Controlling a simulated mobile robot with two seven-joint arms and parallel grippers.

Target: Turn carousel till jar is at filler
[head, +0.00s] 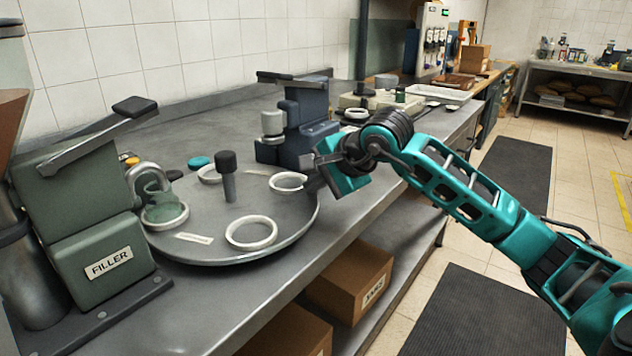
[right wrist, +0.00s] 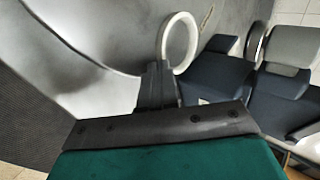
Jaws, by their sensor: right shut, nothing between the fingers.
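The carousel (head: 215,227) is a round grey metal disc on the bench, with several white rings and a dark-knobbed centre post (head: 228,178). A clear, glassy jar with green in it (head: 165,208) is at the carousel's left ring, right beside the green filler (head: 105,262). My right gripper (head: 312,178) is shut and empty at the carousel's right edge, near a white ring (head: 288,182); I cannot tell whether it touches the rim. In the right wrist view its fingers (right wrist: 156,88) are together, close to a white ring (right wrist: 181,42). My left gripper is out of view.
A dark blue machine (head: 297,135) stands just behind the carousel, close to my right gripper. Cardboard boxes (head: 350,280) sit on the shelf below the bench. A white tray (head: 440,95) lies farther along the bench. The floor at right has dark mats.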

